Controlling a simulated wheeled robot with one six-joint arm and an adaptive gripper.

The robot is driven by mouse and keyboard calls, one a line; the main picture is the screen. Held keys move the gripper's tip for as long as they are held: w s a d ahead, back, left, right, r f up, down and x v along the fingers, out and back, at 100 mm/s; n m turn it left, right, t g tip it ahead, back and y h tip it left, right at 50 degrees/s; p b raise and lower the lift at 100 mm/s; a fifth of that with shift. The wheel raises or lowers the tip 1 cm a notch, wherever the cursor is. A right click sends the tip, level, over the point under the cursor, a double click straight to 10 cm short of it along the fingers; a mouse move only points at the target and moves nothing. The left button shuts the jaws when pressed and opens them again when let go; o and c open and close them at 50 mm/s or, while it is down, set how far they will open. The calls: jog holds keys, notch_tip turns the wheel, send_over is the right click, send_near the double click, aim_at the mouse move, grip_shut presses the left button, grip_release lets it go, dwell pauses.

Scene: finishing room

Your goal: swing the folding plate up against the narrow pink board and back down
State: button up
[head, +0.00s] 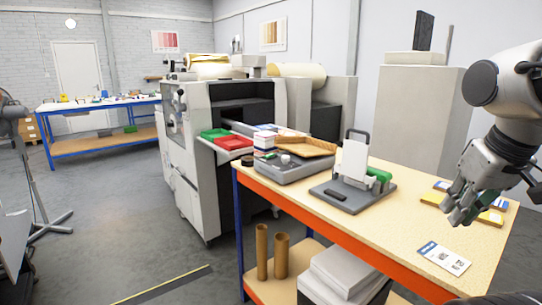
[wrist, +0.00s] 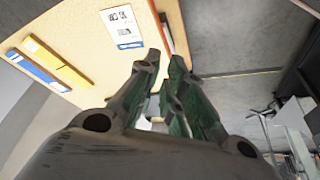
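A device with a dark grey base (head: 352,197) stands on the wooden table. A pale, nearly white narrow board (head: 354,159) stands upright on it; I cannot make out a pink tint. A dark grey looped handle (head: 358,134) rises behind the board, and the plate it belongs to is mostly hidden. A green part (head: 379,174) sits at the board's right. My gripper (head: 460,212) is right of the device, apart from it, above the table's right part. In the wrist view my gripper (wrist: 165,62) has a narrow gap between its fingertips, with nothing in it.
A printed card (head: 443,258) lies near the table's front edge. Yellow and blue flat items (head: 490,217) lie below my gripper. A grey unit (head: 290,170) with a wooden tray (head: 305,147) stands left of the device. Table (head: 385,228) is clear between the device and card.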

jog(key=o, duration=0.3)
jog(key=shift+f, duration=0.1)
notch_tip(320, 180, up, 13)
jog(key=n+g+h, duration=0.1)
jog(key=n+g, duration=0.2)
jog(key=n, duration=0.4)
send_over(359, 131)
notch_tip(359, 131, down, 8)
jog(key=shift+w+r, duration=0.15)
grip_shut()
